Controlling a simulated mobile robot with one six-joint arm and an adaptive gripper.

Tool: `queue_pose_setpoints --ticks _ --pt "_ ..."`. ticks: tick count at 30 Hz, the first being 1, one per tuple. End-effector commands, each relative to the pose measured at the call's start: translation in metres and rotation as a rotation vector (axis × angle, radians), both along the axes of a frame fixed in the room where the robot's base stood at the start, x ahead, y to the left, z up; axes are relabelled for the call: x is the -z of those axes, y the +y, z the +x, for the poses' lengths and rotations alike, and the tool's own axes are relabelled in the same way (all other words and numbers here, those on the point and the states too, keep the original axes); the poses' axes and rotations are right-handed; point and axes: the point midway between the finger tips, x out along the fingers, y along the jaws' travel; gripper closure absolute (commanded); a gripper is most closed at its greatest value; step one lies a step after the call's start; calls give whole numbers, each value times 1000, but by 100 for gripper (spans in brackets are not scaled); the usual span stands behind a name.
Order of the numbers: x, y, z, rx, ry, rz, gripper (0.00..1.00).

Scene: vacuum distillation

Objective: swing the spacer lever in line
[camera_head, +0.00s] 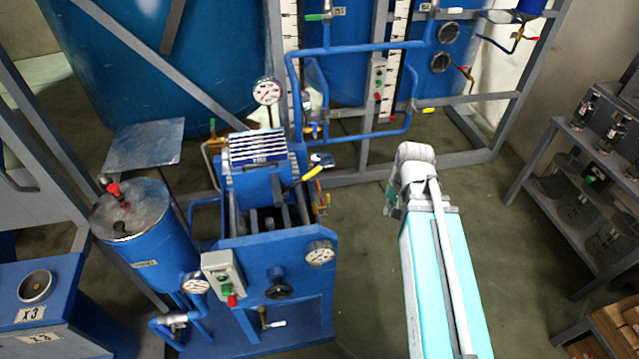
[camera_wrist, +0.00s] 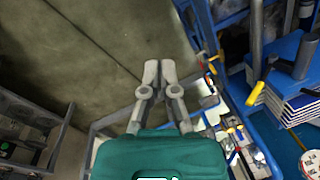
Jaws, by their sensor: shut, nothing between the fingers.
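A lever with a yellow grip (camera_head: 306,176), which I take to be the spacer lever, sticks out from the upper right of the blue press-like machine (camera_head: 277,238). It slants up to the right, away from the machine's body. In the wrist view a yellow grip (camera_wrist: 256,93) shows at the right, beside the blue ribbed stack (camera_wrist: 294,97). My gripper (camera_wrist: 159,70) is shut and empty, with its fingertips together over the floor. It is apart from the lever, to its left in the wrist view. In the head view my arm's end hides the fingers.
A blue cylindrical tank (camera_head: 145,235) with a red-handled lid stands left of the machine. Blue pipes and gauges (camera_head: 267,91) rise behind it. A shelf (camera_head: 590,170) with dark equipment stands at the right. Floor (camera_head: 365,225) is open between machine and arm.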

Motion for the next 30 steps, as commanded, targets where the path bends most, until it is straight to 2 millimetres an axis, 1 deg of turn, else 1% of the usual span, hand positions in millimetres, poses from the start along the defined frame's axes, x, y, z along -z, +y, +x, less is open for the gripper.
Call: queue_pose_setpoints --ticks 1,9,21,30 --pt "18 5 9 34 10 32 100" --pt "62 35 43 247 95 236 100" --pt "110 73 93 530 299 524 100" --pt "137 91 131 703 506 714 100"
